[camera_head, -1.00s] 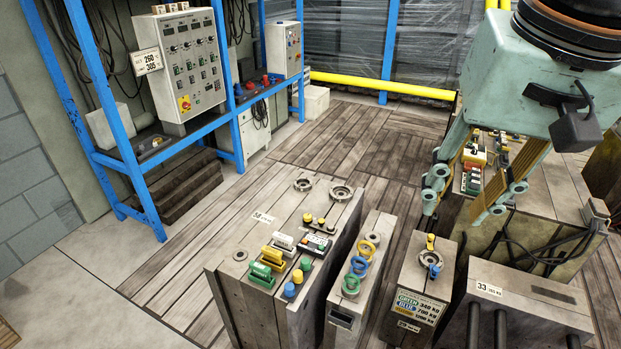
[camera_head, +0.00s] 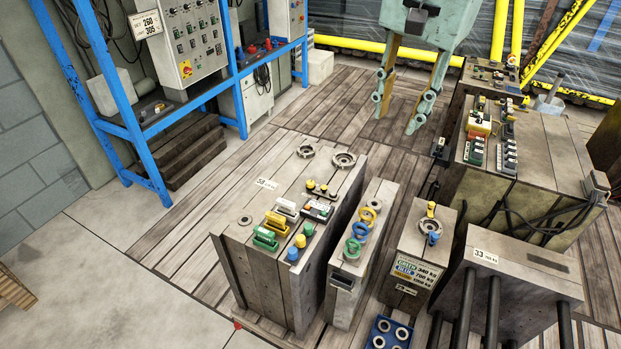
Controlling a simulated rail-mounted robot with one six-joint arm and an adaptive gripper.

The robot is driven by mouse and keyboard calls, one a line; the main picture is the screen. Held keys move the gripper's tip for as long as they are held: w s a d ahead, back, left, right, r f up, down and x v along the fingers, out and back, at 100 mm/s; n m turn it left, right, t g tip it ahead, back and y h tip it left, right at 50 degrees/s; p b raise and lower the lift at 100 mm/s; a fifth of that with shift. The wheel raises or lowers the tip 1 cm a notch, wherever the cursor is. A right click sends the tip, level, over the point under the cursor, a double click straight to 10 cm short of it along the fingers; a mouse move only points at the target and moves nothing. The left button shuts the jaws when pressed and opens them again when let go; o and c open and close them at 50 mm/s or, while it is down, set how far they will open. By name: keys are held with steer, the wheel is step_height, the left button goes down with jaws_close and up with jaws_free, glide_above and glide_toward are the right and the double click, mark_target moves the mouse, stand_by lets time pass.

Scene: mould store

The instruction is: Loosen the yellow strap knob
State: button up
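Several small yellow parts show, and I cannot tell which is the strap knob. A yellow knob (camera_head: 300,241) stands between a green and a blue knob on the large grey mould (camera_head: 255,205) marked with a white label. Another small yellow knob (camera_head: 431,207) stands on the narrow mould (camera_head: 416,246) with the green and blue weight label. A dark strip with small yellowish knobs (camera_head: 322,189) lies on the large mould's top. My gripper (camera_head: 395,117) is open and empty, pointing down above the floor behind the moulds, apart from all of these knobs.
A mould with yellow, blue and green rings (camera_head: 360,234) stands between the two. Mould 33 (camera_head: 522,258) with dark bars is at front right, a larger block (camera_head: 540,170) behind it. A blue tray (camera_head: 388,333) is in front. A blue rack (camera_head: 140,160) stands left.

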steer(key=w+a+f+m, duration=0.2)
steer(key=w+a+f, duration=0.2)
steer(key=w, duration=0.5)
steer(key=m+g+p, duration=0.3)
steer(key=m+p, duration=0.1)
steer(key=m, duration=0.4)
glide_above(310, 182)
step_height(310, 182, down, 27)
steer(key=shift+w+r, duration=0.1)
steer(key=shift+w, duration=0.25)
steer(key=shift+s+f+b, duration=0.2)
steer(key=shift+f+b, duration=0.5)
steer(key=shift+f, duration=2.75)
steer(key=shift+s+f+b, duration=0.2)
steer(key=shift+f+b, duration=0.45)
steer(key=shift+f, duration=2.8)
steer(key=c, duration=0.9)
